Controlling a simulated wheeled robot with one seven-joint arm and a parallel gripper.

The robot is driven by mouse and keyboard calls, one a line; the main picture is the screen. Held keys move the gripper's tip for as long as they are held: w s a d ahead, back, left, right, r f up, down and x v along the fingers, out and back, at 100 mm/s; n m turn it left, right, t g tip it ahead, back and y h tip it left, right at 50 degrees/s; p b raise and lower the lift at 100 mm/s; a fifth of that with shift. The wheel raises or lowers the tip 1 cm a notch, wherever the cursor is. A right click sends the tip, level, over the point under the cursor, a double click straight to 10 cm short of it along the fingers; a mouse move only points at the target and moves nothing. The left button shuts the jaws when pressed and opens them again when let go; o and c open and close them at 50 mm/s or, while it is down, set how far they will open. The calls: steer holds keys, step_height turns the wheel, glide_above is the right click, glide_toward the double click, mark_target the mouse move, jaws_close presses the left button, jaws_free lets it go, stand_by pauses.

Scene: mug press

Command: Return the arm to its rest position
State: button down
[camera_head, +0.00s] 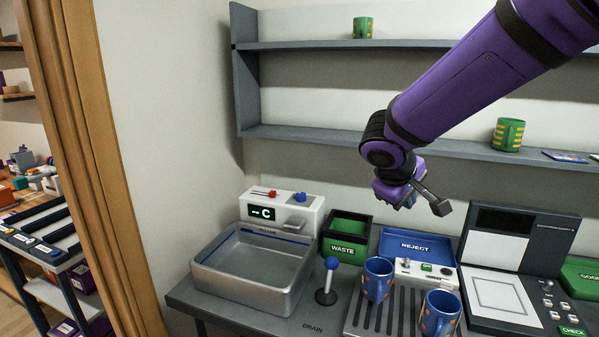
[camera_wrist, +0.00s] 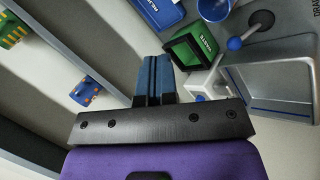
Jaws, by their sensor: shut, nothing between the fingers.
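My purple arm (camera_head: 470,75) reaches in from the upper right in the head view. My gripper (camera_head: 411,201) hangs in the air in front of the shelf, above the blue REJECT tray, touching nothing that I can see. In the wrist view my gripper's two blue fingers (camera_wrist: 153,75) lie side by side, shut, with nothing between them. The fingertips are hard to make out in the head view.
Below are a sink (camera_head: 212,274), a green WASTE bin (camera_head: 343,248), a REJECT tray (camera_head: 386,246), a blue-knobbed lever (camera_head: 327,284), two blue mugs (camera_head: 377,280) on a slatted rack and a dark-framed machine (camera_head: 520,250). Shelves (camera_head: 300,134) with green mugs (camera_head: 507,134) stand behind.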

steer(key=s+d+r+m+g+y, duration=0.1)
steer(key=s+d+r+m, duration=0.1)
steer(key=s+d+r, duration=0.3)
steer(key=s+d+r+m+y, duration=0.1)
steer(key=s+d+m, duration=0.15)
steer(key=s, duration=0.45)
steer(key=s+d+r+m+t+y, duration=0.1)
steer(key=s+m+y, duration=0.1)
steer(key=s, duration=1.2)
steer(key=shift+d+y, duration=0.15)
steer(key=shift+y, duration=0.55)
